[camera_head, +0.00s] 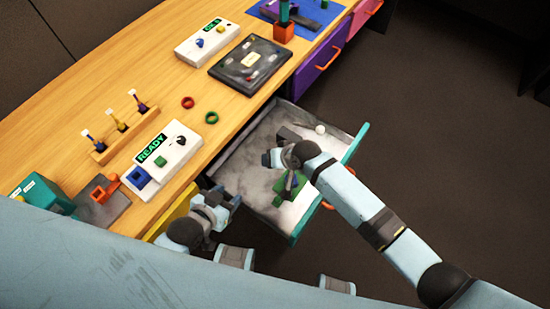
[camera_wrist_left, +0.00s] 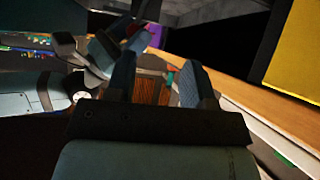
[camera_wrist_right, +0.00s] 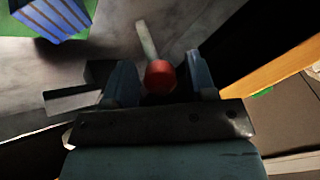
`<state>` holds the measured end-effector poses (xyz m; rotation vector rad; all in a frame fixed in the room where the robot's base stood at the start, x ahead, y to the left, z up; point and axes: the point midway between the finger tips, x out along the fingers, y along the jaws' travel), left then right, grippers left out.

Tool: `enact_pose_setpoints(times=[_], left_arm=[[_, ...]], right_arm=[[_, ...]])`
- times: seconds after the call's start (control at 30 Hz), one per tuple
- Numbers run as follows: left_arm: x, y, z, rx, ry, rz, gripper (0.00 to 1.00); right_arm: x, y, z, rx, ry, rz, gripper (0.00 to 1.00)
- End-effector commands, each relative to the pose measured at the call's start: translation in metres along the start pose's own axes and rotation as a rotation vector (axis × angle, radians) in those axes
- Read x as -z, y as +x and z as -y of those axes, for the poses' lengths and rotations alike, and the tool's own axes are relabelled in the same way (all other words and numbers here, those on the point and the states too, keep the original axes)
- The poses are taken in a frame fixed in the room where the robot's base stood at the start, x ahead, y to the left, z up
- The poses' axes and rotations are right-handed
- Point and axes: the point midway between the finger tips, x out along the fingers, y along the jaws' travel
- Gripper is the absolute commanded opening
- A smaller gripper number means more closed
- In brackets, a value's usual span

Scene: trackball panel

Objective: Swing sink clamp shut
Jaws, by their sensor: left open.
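In the right wrist view, a red knob (camera_wrist_right: 160,76) on a pale rod (camera_wrist_right: 147,38) shows between the spread fingers of my right gripper (camera_wrist_right: 162,84); it looks like the clamp's lever. The fingers appear clear of the knob. A blue finned block (camera_wrist_right: 50,14), probably the sink, sits on a green board at upper left there. In the head view, the green board (camera_head: 291,186) lies in the open drawer, partly hidden by my right arm. My right gripper (camera_head: 268,158) is over the drawer. My left gripper (camera_head: 236,202) is open and empty beside the drawer's near corner.
The wooden desk (camera_head: 95,85) carries a READY panel (camera_head: 165,160), a dark panel (camera_head: 250,65) and two rings. Dark floor is free at right.

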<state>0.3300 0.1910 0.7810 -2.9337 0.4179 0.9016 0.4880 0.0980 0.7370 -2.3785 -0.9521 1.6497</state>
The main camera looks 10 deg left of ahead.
Motion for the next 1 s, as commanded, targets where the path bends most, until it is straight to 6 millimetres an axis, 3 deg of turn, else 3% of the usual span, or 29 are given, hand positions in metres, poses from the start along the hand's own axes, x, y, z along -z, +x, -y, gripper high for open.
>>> enact_pose_setpoints(times=[0.27, 0.43, 0.8, 1.0], left_arm=[[0.0, 0.0, 0.001, 0.001, 0.0, 0.001, 0.48], [0.002, -0.002, 0.001, 0.001, 0.001, 0.0, 0.48], [0.008, -0.006, 0.001, 0.003, 0.01, -0.009, 0.48], [0.007, -0.006, 0.001, 0.003, 0.013, -0.005, 0.48]], right_arm=[[0.0, 0.0, 0.0, 0.0, 0.0, 0.0, 0.56], [0.001, -0.013, 0.0, 0.001, 0.0, -0.001, 0.56], [0.0, -0.094, 0.0, 0.0, -0.002, -0.002, 0.56], [0.0, -0.126, -0.001, -0.001, 0.0, -0.001, 0.56]])
